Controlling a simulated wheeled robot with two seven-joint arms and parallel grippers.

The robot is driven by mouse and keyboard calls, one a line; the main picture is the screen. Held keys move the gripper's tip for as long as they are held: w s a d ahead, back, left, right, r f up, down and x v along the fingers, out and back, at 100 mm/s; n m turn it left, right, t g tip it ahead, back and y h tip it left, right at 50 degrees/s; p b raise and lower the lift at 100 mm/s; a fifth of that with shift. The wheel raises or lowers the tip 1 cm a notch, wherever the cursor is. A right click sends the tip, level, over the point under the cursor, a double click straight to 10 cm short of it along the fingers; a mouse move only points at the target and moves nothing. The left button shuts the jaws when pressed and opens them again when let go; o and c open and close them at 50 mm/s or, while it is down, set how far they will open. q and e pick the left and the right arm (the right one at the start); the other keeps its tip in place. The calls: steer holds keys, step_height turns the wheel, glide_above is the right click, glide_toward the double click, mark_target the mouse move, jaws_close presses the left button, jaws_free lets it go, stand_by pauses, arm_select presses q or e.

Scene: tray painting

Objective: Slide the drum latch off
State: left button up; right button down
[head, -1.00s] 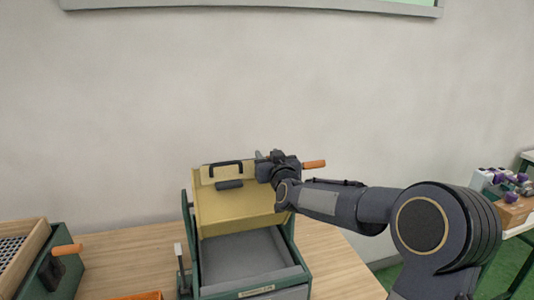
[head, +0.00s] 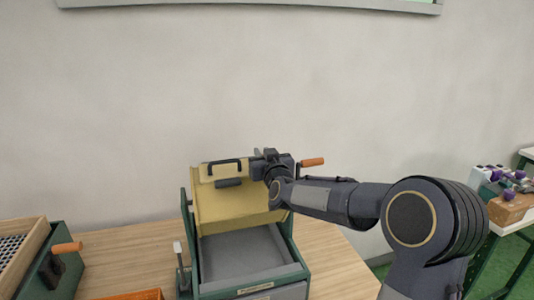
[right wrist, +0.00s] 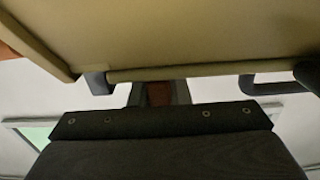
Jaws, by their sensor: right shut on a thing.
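The yellow drum (head: 232,205) sits in a green frame above a grey tray (head: 240,252). A black handle (head: 224,163) and a short dark bar (head: 228,183) are on its upper part. My right gripper (head: 260,157) is at the drum's upper right edge, shut on a small part that I take to be the drum latch. That part is mostly hidden in the head view. In the right wrist view, a reddish-brown piece (right wrist: 158,94) shows between the fingers, just beyond the drum's edge (right wrist: 190,71). My left gripper is not in view.
An orange crank grip (head: 312,162) sticks out right of my right gripper. A green box with a wooden-framed mesh (head: 30,240) stands at the left, with an orange bin (head: 140,295) near the front. Bare wooden table (head: 335,255) lies right of the frame.

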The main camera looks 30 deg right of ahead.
steer(key=shift+w+a, duration=0.25)
steer(key=shift+a, duration=0.75)
steer(key=c, duration=1.8)
jaws_free()
steer(key=o, duration=0.4)
steer(key=shift+a, duration=0.1)
steer(key=shift+o, duration=0.2)
steer(key=b+v, duration=0.1)
steer(key=v, duration=0.5)
steer(key=shift+s, duration=0.45)
steer(key=shift+s+a, duration=0.1)
steer(key=shift+s, duration=0.35)
